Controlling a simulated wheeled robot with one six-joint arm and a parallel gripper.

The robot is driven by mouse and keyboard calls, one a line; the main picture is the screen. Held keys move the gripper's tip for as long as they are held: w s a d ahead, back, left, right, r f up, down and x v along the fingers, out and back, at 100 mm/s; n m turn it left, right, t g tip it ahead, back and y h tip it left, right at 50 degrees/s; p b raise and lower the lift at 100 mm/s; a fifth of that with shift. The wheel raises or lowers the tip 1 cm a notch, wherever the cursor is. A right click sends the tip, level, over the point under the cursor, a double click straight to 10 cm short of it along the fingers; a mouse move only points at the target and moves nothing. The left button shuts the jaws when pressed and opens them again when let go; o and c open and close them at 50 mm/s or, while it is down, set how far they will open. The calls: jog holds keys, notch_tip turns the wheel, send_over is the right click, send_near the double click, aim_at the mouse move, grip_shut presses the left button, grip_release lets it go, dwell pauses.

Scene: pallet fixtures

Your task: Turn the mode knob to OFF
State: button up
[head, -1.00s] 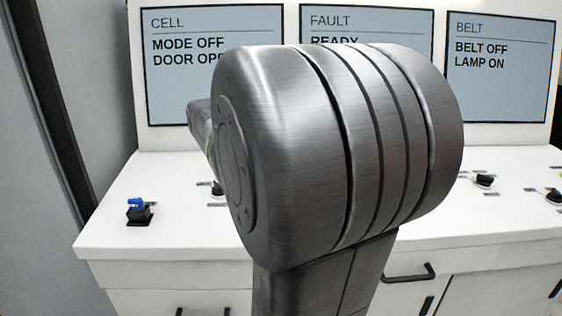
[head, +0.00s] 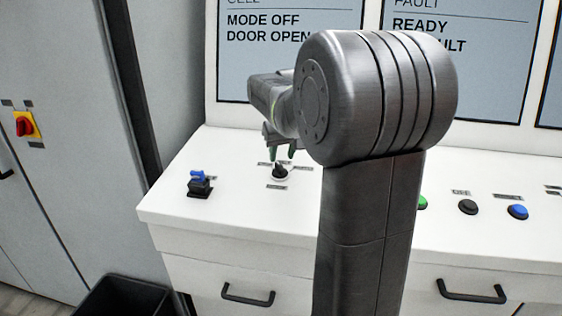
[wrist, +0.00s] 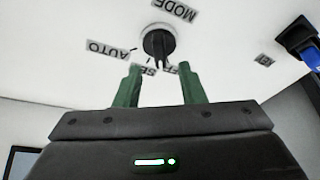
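The black mode knob (head: 279,173) sits on the white console top, with small labels around it. In the wrist view the knob (wrist: 158,43) lies beyond my fingertips, with labels MODE, AUTO and a partly hidden one ending in FF near it. Its exact pointer direction is too small to tell. The left screen (head: 288,60) reads MODE OFF and DOOR OPEN. My gripper (head: 281,152) is above the knob, its green fingers pointing down. In the wrist view my gripper (wrist: 157,85) is open and empty, fingers apart, not touching the knob.
A key switch with a blue key (head: 198,182) stands left of the knob. Green, black (head: 468,207) and blue (head: 518,212) buttons lie to the right, beyond my arm. A red-yellow switch (head: 26,124) is on the grey cabinet. A black bin (head: 125,298) stands below.

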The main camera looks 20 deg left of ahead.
aim_at(279, 165)
jog(key=shift+x, duration=2.15)
jog(key=shift+c, duration=0.5)
grip_shut()
jog(key=shift+r, duration=0.1)
jog(key=shift+n+g+y+p, duration=0.4)
jog(key=shift+n+y+p, duration=0.15)
jog(key=shift+n, duration=0.95)
jog(key=shift+o, duration=0.5)
grip_release()
